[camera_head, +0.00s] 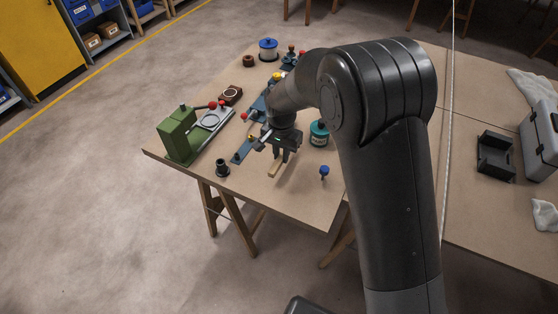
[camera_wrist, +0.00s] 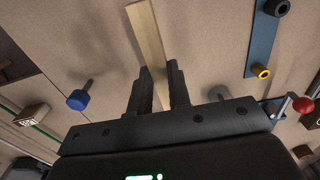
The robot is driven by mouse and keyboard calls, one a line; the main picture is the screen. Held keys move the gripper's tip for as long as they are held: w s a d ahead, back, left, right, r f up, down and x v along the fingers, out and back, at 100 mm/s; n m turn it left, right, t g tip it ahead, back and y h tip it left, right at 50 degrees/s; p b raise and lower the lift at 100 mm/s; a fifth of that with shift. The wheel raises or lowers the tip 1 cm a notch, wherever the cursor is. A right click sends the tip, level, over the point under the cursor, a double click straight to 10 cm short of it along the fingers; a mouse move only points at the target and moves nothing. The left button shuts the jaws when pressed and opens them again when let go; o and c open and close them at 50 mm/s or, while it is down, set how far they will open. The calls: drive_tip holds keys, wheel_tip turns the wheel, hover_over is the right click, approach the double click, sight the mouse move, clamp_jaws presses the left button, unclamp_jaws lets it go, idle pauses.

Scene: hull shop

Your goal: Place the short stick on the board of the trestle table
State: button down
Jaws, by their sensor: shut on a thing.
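The short stick (camera_head: 274,170) is a pale strip of wood at the jaws of my gripper (camera_head: 281,155) in the head view. In the wrist view the stick (camera_wrist: 147,32) runs between the two fingers of my gripper (camera_wrist: 157,74) and out past their tips. My gripper is shut on it. The board (camera_head: 300,196) of the trestle table is a tan sheet directly below the stick. I cannot tell whether the stick touches the board. The part of the stick deep between the fingers is partly hidden.
A green machine (camera_head: 177,137) stands at the board's left edge. A dark cylinder (camera_head: 222,168), a blue-headed peg (camera_head: 324,172) and a teal tin (camera_head: 319,133) stand around my gripper. The front of the board is mostly clear. A black tray (camera_head: 496,154) lies far right.

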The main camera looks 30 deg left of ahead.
sight(279, 163)
drive_tip(key=shift+s+a+f, duration=0.1)
drive_tip(key=shift+a+f, duration=0.25)
drive_tip(key=shift+f, duration=1.9)
drive_tip(key=c, duration=1.3)
unclamp_jaws()
drive_tip(key=shift+f, duration=0.1)
drive_tip(key=shift+c, duration=0.2)
wheel_tip(279, 163, up, 12)
drive_tip(key=shift+r, duration=0.15)
